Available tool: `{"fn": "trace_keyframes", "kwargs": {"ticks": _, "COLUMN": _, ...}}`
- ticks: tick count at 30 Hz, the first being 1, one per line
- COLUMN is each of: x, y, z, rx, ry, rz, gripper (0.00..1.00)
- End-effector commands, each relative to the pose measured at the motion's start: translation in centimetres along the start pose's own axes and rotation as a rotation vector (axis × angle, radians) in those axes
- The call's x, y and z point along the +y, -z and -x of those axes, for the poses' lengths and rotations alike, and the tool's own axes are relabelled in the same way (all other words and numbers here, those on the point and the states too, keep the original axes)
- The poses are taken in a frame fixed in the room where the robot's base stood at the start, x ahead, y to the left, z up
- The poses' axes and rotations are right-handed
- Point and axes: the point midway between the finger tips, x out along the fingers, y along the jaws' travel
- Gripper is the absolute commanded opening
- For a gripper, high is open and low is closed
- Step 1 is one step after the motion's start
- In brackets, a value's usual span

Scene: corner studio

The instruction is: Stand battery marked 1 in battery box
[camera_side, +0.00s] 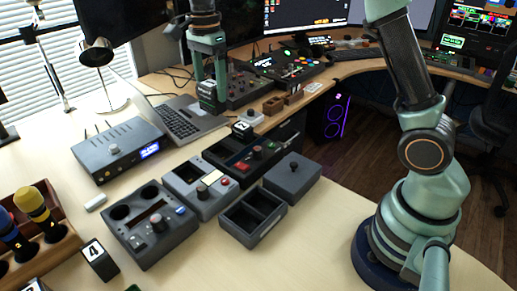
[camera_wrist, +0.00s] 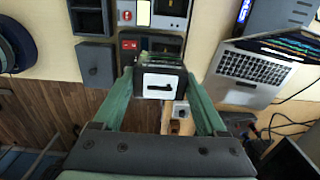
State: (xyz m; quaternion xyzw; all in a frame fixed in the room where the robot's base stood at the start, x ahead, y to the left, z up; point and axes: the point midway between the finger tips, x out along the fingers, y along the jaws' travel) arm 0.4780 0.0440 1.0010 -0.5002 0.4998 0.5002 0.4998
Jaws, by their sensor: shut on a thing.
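My gripper (camera_side: 209,76) is shut on a dark block-shaped battery (camera_side: 210,98), held in the air above the back of the table, near the laptop. In the wrist view the battery (camera_wrist: 160,63) sits between my two green fingers, and its white label bears a black 1 turned sideways. An open grey box with two compartments (camera_side: 240,234), apparently the battery box, stands near the table's front edge. Its compartments look empty. It seems to show at the top left of the wrist view (camera_wrist: 90,38), partly cut off. The held battery is well away from it.
A closed grey box with a knob (camera_side: 292,178) stands right of the open box. Grey control units (camera_side: 150,222) lie to its left. Blocks marked 4 (camera_side: 100,260) and 2 (camera_side: 242,131) stand on the table. A laptop (camera_side: 185,122) is at the back.

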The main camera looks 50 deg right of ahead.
Motion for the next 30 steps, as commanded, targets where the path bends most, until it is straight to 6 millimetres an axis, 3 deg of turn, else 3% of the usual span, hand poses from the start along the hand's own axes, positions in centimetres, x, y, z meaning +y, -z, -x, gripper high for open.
{"fn": "trace_keyframes", "kwargs": {"ticks": 6, "x": 4.2, "y": -4.3, "z": -3.5, "rx": 0.000, "ry": -0.002, "rz": 0.005, "gripper": 0.00}}
{"fn": "trace_keyframes", "kwargs": {"ticks": 15, "x": 11.4, "y": -8.3, "z": -8.3, "rx": 0.000, "ry": 0.000, "rz": 0.004, "gripper": 0.00}}
{"fn": "trace_keyframes", "kwargs": {"ticks": 22, "x": 16.3, "y": -9.4, "z": -11.1, "rx": -0.001, "ry": 0.002, "rz": 0.002, "gripper": 0.00}}
{"fn": "trace_keyframes", "kwargs": {"ticks": 30, "x": 18.4, "y": -9.6, "z": -12.3, "rx": -0.001, "ry": 0.002, "rz": -0.001, "gripper": 0.00}}
